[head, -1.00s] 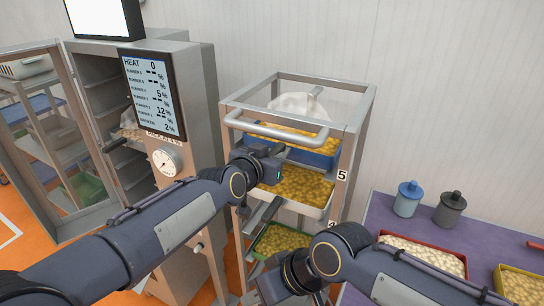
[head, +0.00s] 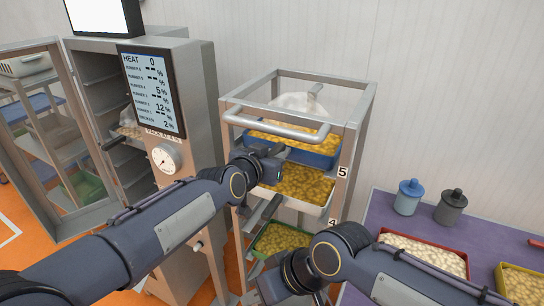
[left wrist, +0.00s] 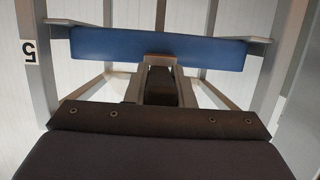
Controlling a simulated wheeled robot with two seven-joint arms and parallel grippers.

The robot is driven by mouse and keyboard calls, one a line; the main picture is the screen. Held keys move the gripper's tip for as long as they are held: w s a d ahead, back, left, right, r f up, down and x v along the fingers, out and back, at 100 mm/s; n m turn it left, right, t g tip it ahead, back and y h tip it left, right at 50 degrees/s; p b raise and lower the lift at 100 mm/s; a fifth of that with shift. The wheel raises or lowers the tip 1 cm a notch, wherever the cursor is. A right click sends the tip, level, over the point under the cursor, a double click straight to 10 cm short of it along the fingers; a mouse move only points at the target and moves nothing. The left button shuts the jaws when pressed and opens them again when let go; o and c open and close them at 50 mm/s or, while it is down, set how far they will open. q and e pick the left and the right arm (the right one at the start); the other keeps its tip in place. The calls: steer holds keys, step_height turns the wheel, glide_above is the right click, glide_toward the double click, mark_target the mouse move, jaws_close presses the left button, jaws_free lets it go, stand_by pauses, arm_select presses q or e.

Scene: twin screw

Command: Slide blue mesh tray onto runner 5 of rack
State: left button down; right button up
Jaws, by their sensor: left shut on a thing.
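The blue mesh tray (head: 314,158), filled with yellow pieces, is inside the upper part of the metal rack (head: 348,130), near the label 5 (head: 342,172). Its blue end wall also shows in the left wrist view (left wrist: 105,50), spanning between the side ledges (left wrist: 258,44). Whether it rests fully on both ledges I cannot tell. My left gripper (head: 272,163) is shut on the near edge of the tray; its fingers show in the left wrist view (left wrist: 160,68). My right gripper (head: 285,285) is low in front of the rack, its fingertips mostly hidden.
A pale tray of yellow pieces (head: 318,208) and a green tray (head: 262,252) sit lower in the rack. A handle bar (head: 270,128) crosses the rack's front. The oven cabinet (head: 200,110) stands left. A purple table (head: 385,212) with jars and trays is right.

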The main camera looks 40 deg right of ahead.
arm_select(q)
steer(key=c, duration=1.2)
jaws_free()
steer(key=shift+r, duration=0.15)
steer(key=shift+o, duration=0.2)
steer(key=shift+f, duration=0.3)
steer(key=shift+s+a+r+b, duration=0.1)
steer(key=shift+s+a+b, duration=0.05)
steer(key=shift+a+b, duration=0.2)
steer(key=b+v, duration=0.2)
steer(key=v, duration=0.5)
steer(key=shift+r+b, duration=0.25)
steer(key=shift+b, duration=0.05)
steer(key=shift+a, duration=0.1)
